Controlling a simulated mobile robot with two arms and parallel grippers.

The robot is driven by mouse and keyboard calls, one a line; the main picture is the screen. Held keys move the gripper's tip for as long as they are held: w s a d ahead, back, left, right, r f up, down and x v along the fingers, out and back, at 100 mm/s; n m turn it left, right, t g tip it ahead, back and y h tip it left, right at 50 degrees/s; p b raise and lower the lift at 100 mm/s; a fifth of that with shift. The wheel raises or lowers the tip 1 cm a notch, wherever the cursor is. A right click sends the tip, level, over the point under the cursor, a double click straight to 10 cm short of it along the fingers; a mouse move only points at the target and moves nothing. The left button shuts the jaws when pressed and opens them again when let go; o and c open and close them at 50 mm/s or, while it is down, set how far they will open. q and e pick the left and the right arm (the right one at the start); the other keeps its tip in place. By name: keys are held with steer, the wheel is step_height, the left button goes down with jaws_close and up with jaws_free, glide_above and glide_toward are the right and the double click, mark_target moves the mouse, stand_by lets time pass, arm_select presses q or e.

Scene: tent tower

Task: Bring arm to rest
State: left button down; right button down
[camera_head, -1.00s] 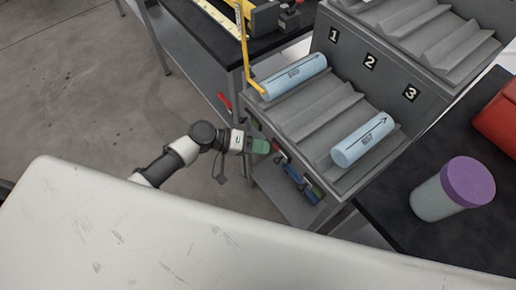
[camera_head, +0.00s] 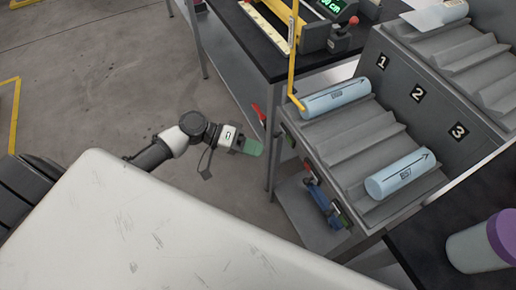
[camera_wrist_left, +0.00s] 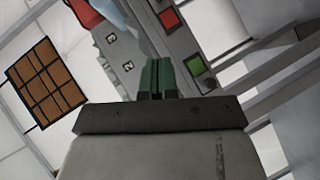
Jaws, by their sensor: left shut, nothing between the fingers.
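My left gripper (camera_head: 252,147) comes in from the left in the head view, over the floor and short of the grey slotted rack (camera_head: 345,135). Its green fingers are together with nothing between them; they also show in the left wrist view (camera_wrist_left: 156,78). One light-blue cylinder (camera_head: 336,99) lies in the rack near marker 1. A second light-blue cylinder (camera_head: 401,174) lies near marker 3. Both are apart from the gripper. My right gripper is in neither view.
A black-topped bench (camera_head: 238,32) with yellow and grey equipment stands behind. A jar with a purple lid (camera_head: 480,246) stands at the lower right. Red and green buttons (camera_wrist_left: 196,66) show in the wrist view. Open floor (camera_head: 100,80) lies at the left.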

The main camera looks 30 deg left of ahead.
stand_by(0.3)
arm_select(q)
steer(key=s+a+f+n+y+p, duration=0.1)
steer(key=s+a+f+y, duration=0.2)
steer(key=f, duration=0.6)
steer(key=s+a+f+n+y, duration=0.1)
steer(key=s+a+f+y, duration=0.2)
steer(key=f, duration=0.7)
steer(key=s+a+f+n+y+p, duration=0.15)
steer(key=s+f+y, duration=0.25)
steer(key=f, duration=0.5)
steer(key=s+d+f+m+g+y, duration=0.1)
steer(key=s+f, duration=0.4)
steer(key=s, duration=0.7)
steer(key=s+d+f+m+g+y, duration=0.1)
steer(key=s+f+m, duration=0.3)
steer(key=s, duration=0.8)
step_height(320, 180, down, 2)
steer(key=shift+d+g+y+p, duration=0.3)
steer(key=shift+d+y+p, duration=0.15)
steer(key=shift+y, duration=0.45)
